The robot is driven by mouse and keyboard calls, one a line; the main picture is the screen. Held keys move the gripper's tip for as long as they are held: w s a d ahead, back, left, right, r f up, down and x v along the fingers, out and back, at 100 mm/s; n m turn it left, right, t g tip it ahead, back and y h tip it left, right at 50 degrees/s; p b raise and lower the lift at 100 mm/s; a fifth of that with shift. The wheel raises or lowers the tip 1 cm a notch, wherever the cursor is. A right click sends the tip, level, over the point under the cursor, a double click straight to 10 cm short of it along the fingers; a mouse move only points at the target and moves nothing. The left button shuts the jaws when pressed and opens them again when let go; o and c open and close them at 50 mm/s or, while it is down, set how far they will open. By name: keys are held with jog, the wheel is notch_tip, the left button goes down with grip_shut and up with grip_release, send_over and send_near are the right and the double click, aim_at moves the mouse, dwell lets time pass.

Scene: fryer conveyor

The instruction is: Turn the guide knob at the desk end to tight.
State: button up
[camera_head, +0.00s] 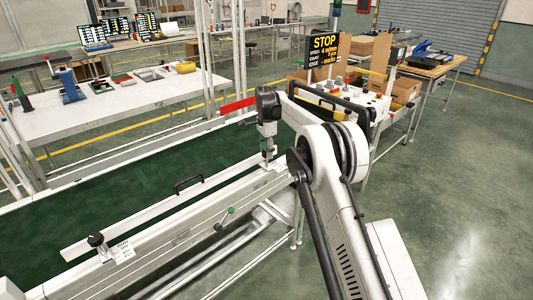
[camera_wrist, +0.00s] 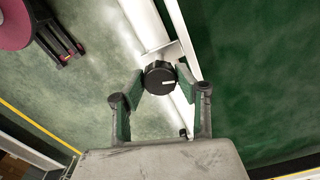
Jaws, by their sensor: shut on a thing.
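The guide knob (camera_wrist: 158,73) is round and black with a white mark pointing to the right in the wrist view. My gripper (camera_wrist: 161,84) has its green-padded fingers on both sides of it and is shut on it. In the head view my gripper (camera_head: 267,156) points down at the far end of the white guide rail (camera_head: 190,207), and the knob between its fingers is too small to make out. A second black knob (camera_head: 96,240) stands at the rail's near end beside a small label (camera_head: 123,251).
The green conveyor belt (camera_head: 120,190) runs along the rail. A black handle (camera_head: 188,184) and a green-tipped lever (camera_head: 230,210) are on the guide side. A STOP sign (camera_head: 324,45) and cardboard boxes (camera_head: 405,88) stand behind my arm. A red bar (camera_head: 238,105) shows near my wrist.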

jog(key=m, duration=0.4)
jog(key=shift+m, duration=0.4)
dwell(0.4)
jog(key=o, duration=1.1)
jog(key=shift+o, duration=0.2)
notch_tip(320, 180, up, 12)
